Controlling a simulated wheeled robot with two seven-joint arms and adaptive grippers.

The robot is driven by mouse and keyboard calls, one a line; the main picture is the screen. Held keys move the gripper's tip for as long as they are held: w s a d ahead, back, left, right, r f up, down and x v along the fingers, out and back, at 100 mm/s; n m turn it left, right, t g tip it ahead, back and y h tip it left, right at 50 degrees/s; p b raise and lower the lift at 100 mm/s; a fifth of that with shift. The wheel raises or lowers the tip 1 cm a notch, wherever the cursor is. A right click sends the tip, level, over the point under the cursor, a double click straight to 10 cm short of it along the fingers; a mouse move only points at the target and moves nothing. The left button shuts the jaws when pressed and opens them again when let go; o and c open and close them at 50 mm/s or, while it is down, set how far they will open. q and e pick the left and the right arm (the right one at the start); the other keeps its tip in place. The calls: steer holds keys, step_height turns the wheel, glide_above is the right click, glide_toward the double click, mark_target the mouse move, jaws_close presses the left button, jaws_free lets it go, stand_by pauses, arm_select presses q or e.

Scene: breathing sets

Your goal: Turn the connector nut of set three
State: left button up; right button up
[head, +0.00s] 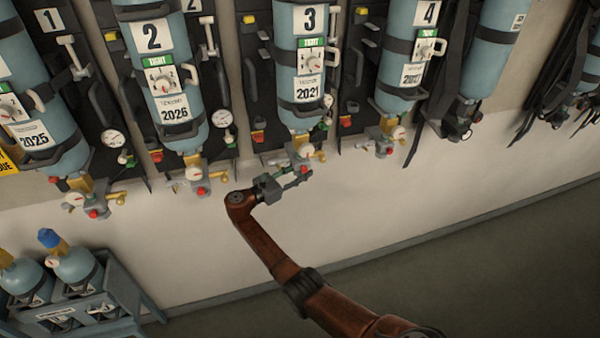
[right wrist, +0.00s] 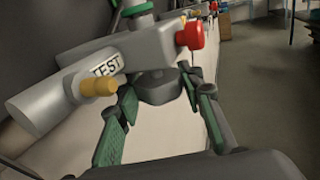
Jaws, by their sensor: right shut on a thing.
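Set three is the blue cylinder (head: 287,62) marked 3, hanging valve-down on the wall with a green TIGHT label. At its lower end are a gauge (head: 306,150) and a red knob, which also shows in the right wrist view (right wrist: 190,36). My right gripper (head: 292,178) is at this valve, reaching up from below. In the right wrist view its green-padded fingers (right wrist: 160,98) are shut on a dark grey connector nut (right wrist: 163,86), one finger on each side. A grey TEST-labelled cylinder (right wrist: 60,92) with a brass stub is beside the nut. My left gripper is not in view.
Set two (head: 178,110) hangs to the left and set four (head: 397,75) to the right, each with a gauge and valve below. Black straps hang farther right. A rack (head: 85,312) with small cylinders stands lower left. The wall below the sets is bare.

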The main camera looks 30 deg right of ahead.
steer(key=o, duration=1.2)
steer(key=shift+a, duration=0.1)
steer(key=s+a, duration=0.1)
steer(key=a, duration=1)
steer(key=shift+s+a, duration=0.3)
steer(key=shift+a, duration=0.1)
